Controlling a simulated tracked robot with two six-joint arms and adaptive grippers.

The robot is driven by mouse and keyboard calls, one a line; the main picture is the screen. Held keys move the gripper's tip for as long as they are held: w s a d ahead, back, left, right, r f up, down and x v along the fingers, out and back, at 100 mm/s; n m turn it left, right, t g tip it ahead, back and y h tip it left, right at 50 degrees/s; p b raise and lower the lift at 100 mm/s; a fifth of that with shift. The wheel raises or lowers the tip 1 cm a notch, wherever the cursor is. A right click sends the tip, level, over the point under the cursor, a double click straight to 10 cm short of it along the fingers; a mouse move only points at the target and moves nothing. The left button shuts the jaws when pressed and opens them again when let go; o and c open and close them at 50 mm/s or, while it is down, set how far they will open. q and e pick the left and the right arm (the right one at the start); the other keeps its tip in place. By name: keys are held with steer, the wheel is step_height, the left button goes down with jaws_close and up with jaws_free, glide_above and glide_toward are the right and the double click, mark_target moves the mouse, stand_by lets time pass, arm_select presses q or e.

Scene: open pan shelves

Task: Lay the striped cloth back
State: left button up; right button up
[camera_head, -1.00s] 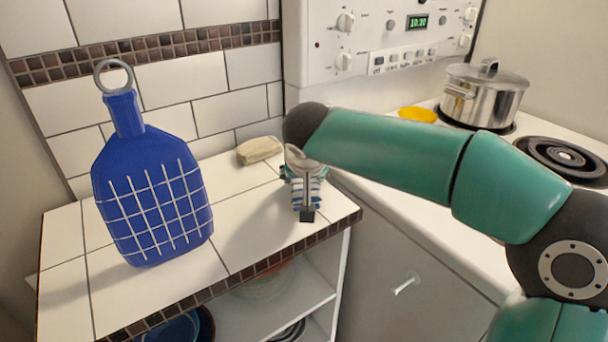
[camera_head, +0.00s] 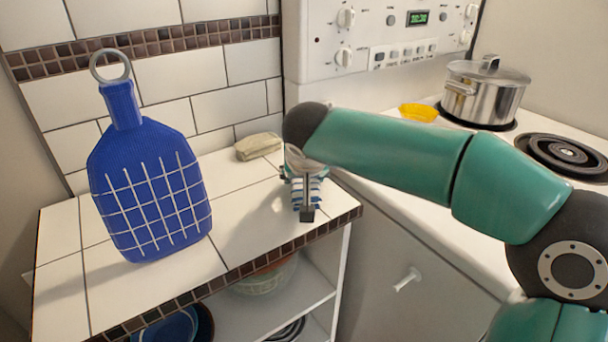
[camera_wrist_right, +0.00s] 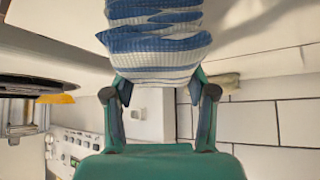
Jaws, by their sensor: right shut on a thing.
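The striped cloth (camera_head: 313,191), blue and white, is mostly hidden behind my right arm and gripper in the head view, above or at the right end of the tiled counter. In the right wrist view the bunched, folded cloth (camera_wrist_right: 155,50) sits at the fingertips. My right gripper (camera_wrist_right: 160,92) is shut on it, with a finger on each side. In the head view the gripper (camera_head: 307,200) points down near the counter's right edge; I cannot tell whether the cloth touches the tiles. My left gripper is not in view.
A blue bottle-shaped thing (camera_head: 152,190) with a white grid and a ring stands left on the counter (camera_head: 245,228). A beige soap-like block (camera_head: 258,147) lies by the wall. A pot (camera_head: 485,92) and yellow dish (camera_head: 418,112) are on the stove. Bowls sit on the shelves below.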

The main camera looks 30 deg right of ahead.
steer(key=o, duration=1.5)
steer(key=shift+f, duration=0.1)
steer(key=shift+a, duration=0.1)
steer(key=shift+p+v, duration=0.95)
steer(key=shift+v, duration=3.05)
steer(key=v, duration=1.2)
